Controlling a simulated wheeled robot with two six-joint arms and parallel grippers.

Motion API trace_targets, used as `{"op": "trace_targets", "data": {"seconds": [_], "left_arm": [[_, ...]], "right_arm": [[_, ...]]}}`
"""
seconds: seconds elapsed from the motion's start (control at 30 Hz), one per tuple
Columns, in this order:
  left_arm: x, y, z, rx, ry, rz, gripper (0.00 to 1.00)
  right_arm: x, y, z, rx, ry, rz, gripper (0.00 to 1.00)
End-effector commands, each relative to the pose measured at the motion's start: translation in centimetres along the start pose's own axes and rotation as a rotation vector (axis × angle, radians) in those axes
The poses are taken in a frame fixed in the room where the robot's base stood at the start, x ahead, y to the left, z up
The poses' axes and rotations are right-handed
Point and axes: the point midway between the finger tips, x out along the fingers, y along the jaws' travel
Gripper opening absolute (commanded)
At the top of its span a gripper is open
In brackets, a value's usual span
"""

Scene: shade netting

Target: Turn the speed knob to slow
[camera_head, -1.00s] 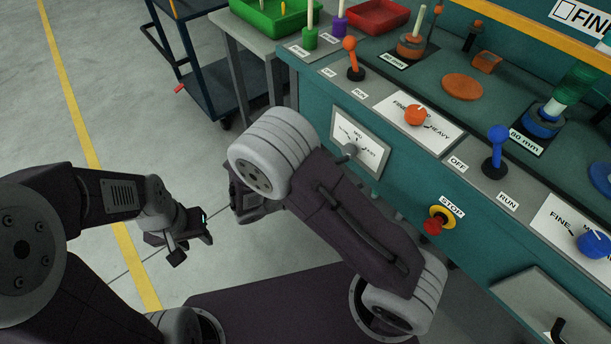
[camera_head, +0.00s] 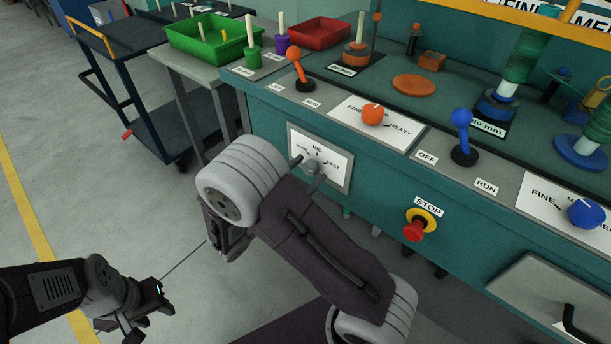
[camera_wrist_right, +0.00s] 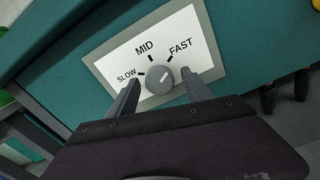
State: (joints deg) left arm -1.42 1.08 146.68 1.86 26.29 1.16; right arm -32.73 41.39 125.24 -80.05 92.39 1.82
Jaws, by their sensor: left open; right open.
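The speed knob (camera_head: 311,167) is a round grey dial on a white plate (camera_head: 334,178) on the teal bench front. In the right wrist view the knob (camera_wrist_right: 159,80) sits below the words SLOW, MID and FAST, and its white mark points up and right, toward FAST. My right gripper (camera_wrist_right: 161,77) is open, with one finger on each side of the knob; contact cannot be told. In the head view my right arm hides most of that gripper. My left gripper (camera_head: 148,308) is open and empty over the floor at lower left.
An orange knob (camera_head: 372,114) and orange lever (camera_head: 299,72) sit on the bench top above the plate. A blue lever (camera_head: 462,135) and red STOP button (camera_head: 414,231) are to the right. A grey side table (camera_head: 190,72) and dark cart (camera_head: 125,85) stand left.

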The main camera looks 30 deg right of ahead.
Motion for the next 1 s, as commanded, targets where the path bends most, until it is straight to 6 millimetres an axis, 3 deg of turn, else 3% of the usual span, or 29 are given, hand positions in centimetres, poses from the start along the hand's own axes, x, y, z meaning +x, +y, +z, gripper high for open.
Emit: {"op": "trace_targets", "data": {"seconds": [0.17,0.4,0.67,1.0], "left_arm": [[-0.1,0.0,0.0,0.0,0.0,0.0,0.41],[-0.1,0.0,0.0,0.0,0.0,0.0,0.41],[-0.9,0.0,-0.1,0.0,0.0,0.0,0.41],[-6.1,0.1,-0.6,0.0,0.0,0.0,0.41]], "right_arm": [[0.0,0.0,0.1,0.0,0.0,0.0,0.59],[0.0,0.0,0.0,0.0,0.001,0.0,0.0],[0.0,0.1,0.3,-0.027,0.001,-0.001,0.0],[0.0,0.2,0.9,-0.243,0.002,-0.002,0.0]]}}
